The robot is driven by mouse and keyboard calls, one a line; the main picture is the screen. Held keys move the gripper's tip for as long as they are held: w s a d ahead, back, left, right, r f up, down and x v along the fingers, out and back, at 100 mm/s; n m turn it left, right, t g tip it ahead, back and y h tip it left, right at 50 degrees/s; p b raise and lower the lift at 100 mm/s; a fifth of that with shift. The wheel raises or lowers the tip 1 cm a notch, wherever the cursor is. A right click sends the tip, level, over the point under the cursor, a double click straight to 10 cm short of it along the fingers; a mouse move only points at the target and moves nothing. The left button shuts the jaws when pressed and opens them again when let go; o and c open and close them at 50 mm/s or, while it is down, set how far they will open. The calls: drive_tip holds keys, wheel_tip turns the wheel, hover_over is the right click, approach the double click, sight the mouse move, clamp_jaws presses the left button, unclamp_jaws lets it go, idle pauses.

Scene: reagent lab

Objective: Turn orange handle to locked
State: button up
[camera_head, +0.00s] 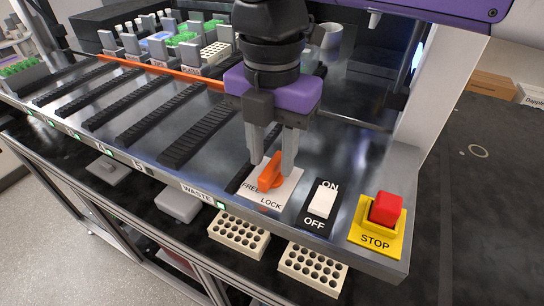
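The orange handle (269,175) stands on a white plate (285,190) on the machine's metal deck, near its front edge. The plate is marked FREE on the left and LOCK at the lower right. The handle is tilted, with its upper end toward the upper right, and does not point clearly at LOCK. My gripper (271,167) reaches down from above, its two grey fingers apart, one on each side of the handle. The right finger is close to the handle; whether either finger touches it I cannot tell.
Right of the plate are a white ON/OFF rocker switch (322,201) and a red STOP button (385,208) on a yellow base. Two beige well racks (238,236) (313,268) lie on the bench in front. Black rails (200,136) run along the deck to the left.

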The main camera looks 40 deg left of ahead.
sight(272, 164)
wheel_tip(272, 164, up, 6)
drive_tip(key=shift+r, duration=0.25)
idle(0.5)
